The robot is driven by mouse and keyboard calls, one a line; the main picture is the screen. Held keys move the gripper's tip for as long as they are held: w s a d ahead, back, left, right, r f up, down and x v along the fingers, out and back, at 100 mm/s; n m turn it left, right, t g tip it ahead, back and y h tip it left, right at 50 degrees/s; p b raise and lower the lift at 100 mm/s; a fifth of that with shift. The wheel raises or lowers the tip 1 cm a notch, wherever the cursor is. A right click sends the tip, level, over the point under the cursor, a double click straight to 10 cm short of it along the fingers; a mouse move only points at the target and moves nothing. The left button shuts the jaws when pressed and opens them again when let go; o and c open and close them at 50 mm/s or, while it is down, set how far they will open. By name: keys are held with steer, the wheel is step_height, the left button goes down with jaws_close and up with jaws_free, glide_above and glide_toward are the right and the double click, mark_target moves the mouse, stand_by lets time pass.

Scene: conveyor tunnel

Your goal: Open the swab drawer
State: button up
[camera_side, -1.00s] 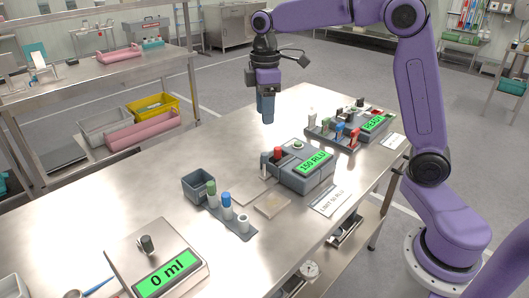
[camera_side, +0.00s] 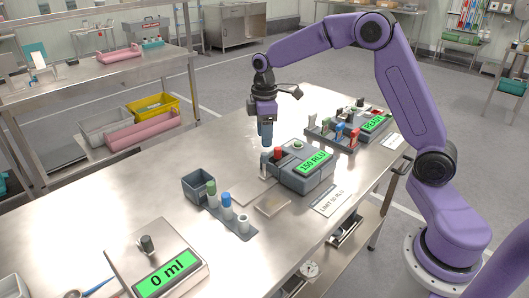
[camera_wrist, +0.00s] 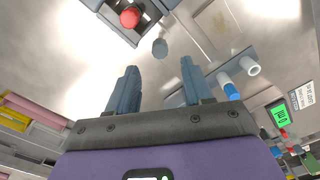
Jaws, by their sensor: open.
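The grey reader (camera_side: 305,172) with a green "150 RLU" screen stands on the steel table. A red knob (camera_side: 278,153) sits at its left end; it also shows in the wrist view (camera_wrist: 130,17), inside a dark grey frame. No label marks the swab drawer, and I cannot tell which part it is. A small grey upright post (camera_side: 264,161) stands just left of the red knob and shows in the wrist view (camera_wrist: 160,47). My gripper (camera_side: 266,144) points down just above this post. Its two blue-grey fingers are apart in the wrist view (camera_wrist: 158,70), with nothing between them.
A "0 ml" scale (camera_side: 158,262) is at front left. The table's left middle is clear.

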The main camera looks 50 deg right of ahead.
mark_target(264, 154)
step_height(264, 154, down, 7)
steer(key=shift+r, duration=0.1)
stand_by(0.3)
jaws_close()
steer(key=shift+a, duration=0.1)
